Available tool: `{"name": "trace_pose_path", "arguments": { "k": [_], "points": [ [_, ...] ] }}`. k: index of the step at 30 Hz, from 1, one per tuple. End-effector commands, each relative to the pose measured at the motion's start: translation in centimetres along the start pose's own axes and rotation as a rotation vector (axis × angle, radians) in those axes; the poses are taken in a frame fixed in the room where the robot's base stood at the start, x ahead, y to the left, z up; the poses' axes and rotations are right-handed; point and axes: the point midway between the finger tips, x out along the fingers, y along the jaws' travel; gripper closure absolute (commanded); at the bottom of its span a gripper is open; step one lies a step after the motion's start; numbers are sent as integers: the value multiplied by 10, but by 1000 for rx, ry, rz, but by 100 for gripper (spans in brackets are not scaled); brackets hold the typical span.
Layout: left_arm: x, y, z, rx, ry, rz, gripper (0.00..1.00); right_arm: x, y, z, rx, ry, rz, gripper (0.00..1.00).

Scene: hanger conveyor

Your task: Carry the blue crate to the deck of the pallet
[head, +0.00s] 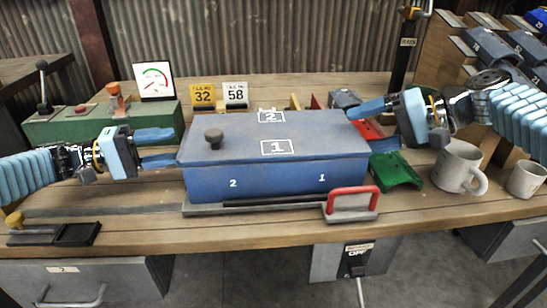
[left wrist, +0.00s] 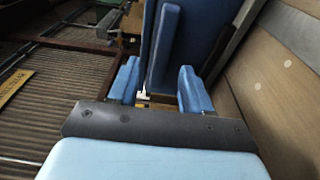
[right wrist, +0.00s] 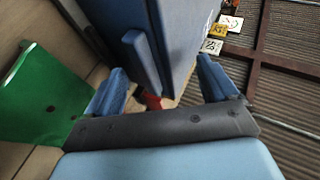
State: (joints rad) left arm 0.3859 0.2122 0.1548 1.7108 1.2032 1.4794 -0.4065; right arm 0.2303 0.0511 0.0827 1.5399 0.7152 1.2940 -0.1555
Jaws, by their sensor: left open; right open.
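The blue crate (head: 275,183), with a grey-blue lid marked 1 and 2, sits level at the middle of the wooden bench. My left gripper (head: 157,147) is open at the crate's left end. In the left wrist view, a blue tab on the crate (left wrist: 163,45) stands between its fingers (left wrist: 160,88). My right gripper (head: 378,122) is open at the crate's right end. In the right wrist view, a similar tab on the crate (right wrist: 143,62) lies between its spread fingers (right wrist: 162,86). I cannot make out a pallet in these views.
A red-handled grey block (head: 352,203) stands at the crate's front right. A green bracket (head: 396,171) and white mugs (head: 459,169) lie to the right. A green box (head: 100,127) and number cards (head: 219,95) stand behind. The bench front left holds a black tray (head: 76,235).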

Motion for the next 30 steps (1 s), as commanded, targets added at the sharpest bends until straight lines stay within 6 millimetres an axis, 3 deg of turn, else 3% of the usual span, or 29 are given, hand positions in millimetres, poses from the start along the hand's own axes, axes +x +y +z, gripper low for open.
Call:
{"name": "trace_pose_path", "arguments": {
  "k": [6, 15, 24, 30],
  "points": [
    [15, 0, 0, -1, 0, 0, 51, 15, 0, 0, 0, 0, 0, 13],
    [16, 0, 0, -1, 0, 0, 51, 16, 0, 0, 0, 0, 0, 13],
    [16, 0, 0, -1, 0, 0, 97, 16, 0, 0, 0, 0, 0, 59],
    [16, 0, 0, -1, 0, 0, 100, 16, 0, 0, 0, -1, 0, 90]
  ]
}}
